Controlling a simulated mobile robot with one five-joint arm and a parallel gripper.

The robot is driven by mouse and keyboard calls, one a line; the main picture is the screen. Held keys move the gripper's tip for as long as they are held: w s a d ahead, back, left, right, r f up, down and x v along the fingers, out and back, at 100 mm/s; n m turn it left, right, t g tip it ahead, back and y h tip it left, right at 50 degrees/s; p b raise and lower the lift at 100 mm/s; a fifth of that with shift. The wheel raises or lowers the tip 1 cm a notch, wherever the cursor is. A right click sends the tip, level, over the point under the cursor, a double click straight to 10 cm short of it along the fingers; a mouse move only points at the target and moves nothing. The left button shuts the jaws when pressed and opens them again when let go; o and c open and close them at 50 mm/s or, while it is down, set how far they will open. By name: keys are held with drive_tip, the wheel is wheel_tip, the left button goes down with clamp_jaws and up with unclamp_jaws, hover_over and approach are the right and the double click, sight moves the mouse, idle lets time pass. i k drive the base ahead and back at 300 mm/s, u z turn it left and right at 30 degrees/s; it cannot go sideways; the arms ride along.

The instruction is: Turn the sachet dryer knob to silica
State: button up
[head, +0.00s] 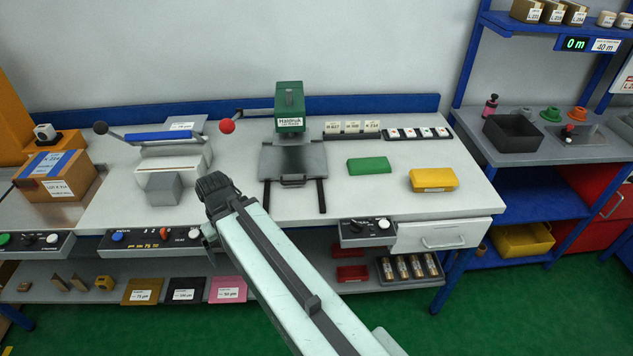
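No label that I can read marks a sachet dryer. Three dark control panels run along the bench's front edge: a left one (36,241) with a green button and a pale knob, a middle one (150,238) with a blue button and a white knob (194,234), and a right one (368,229) with a white knob (384,224). Their lettering and knob settings are too small to read. My arm reaches from the bottom right up to a dark joint above the bench edge, between the middle and right panels. My gripper does not show beyond that joint.
A green-headed press (290,122) stands behind my arm. A green block (369,166) and a yellow block (433,179) lie right. Clear bench surface surrounds the blocks.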

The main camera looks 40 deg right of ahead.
sight(355, 227)
drive_tip(key=z, duration=0.05)
drive_tip(key=k, duration=0.5)
drive_tip(key=z, duration=1.55)
drive_tip(key=k, duration=0.9)
drive_tip(key=u, duration=1.7)
drive_tip(key=i, duration=1)
drive_tip(key=u, duration=0.05)
